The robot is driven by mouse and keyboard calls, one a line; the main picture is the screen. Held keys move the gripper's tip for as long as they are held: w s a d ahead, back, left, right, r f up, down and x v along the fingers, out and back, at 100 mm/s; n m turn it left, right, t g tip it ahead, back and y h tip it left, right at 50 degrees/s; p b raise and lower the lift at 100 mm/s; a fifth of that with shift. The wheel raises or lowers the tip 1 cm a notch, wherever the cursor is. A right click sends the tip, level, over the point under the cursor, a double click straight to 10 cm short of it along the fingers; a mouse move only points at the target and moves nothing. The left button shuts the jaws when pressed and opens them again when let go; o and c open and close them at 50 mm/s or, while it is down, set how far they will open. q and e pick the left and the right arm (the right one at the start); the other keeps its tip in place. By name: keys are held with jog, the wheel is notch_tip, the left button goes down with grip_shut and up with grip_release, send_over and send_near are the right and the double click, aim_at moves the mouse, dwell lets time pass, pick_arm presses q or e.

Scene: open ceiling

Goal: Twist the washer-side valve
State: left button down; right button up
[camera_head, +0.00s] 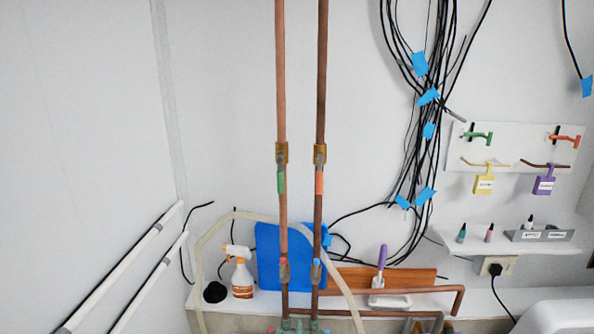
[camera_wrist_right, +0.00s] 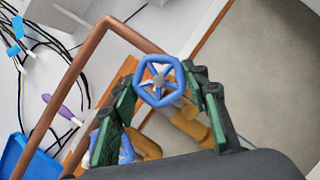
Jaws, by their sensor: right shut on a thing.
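In the right wrist view a blue spoked valve wheel (camera_wrist_right: 142,87) with a grey hub sits between the green-padded fingers of my right gripper (camera_wrist_right: 160,82). The fingers are closed on its rim from both sides. A second blue wheel (camera_wrist_right: 126,150) shows lower left, partly hidden behind the left finger. Brass-coloured fittings (camera_wrist_right: 188,124) lie behind the fingers. The pictures do not label which wheel is the washer-side one. Neither gripper nor the blue wheels show in the head view, and my left gripper is in no view.
Two upright copper pipes (camera_head: 281,75) with small coloured lever valves run down the wall. A copper pipe (camera_wrist_right: 88,62) bends close beside the right gripper. Black cables (camera_head: 410,150) hang at right. A spray bottle (camera_head: 242,275) and a purple-handled brush (camera_head: 381,268) stand on the ledge.

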jog(key=shift+m, duration=0.3)
jog(key=shift+r+m+g+h+p, duration=0.15)
jog(key=shift+m+g+h+p, duration=0.3)
jog(key=shift+m+p, duration=0.4)
jog(key=shift+m+g+p, duration=0.45)
jog(key=shift+m+p, duration=0.45)
jog(key=shift+m, duration=0.35)
jog(key=o, duration=1.4)
jog(key=shift+c, duration=0.2)
jog(key=shift+a, duration=0.1)
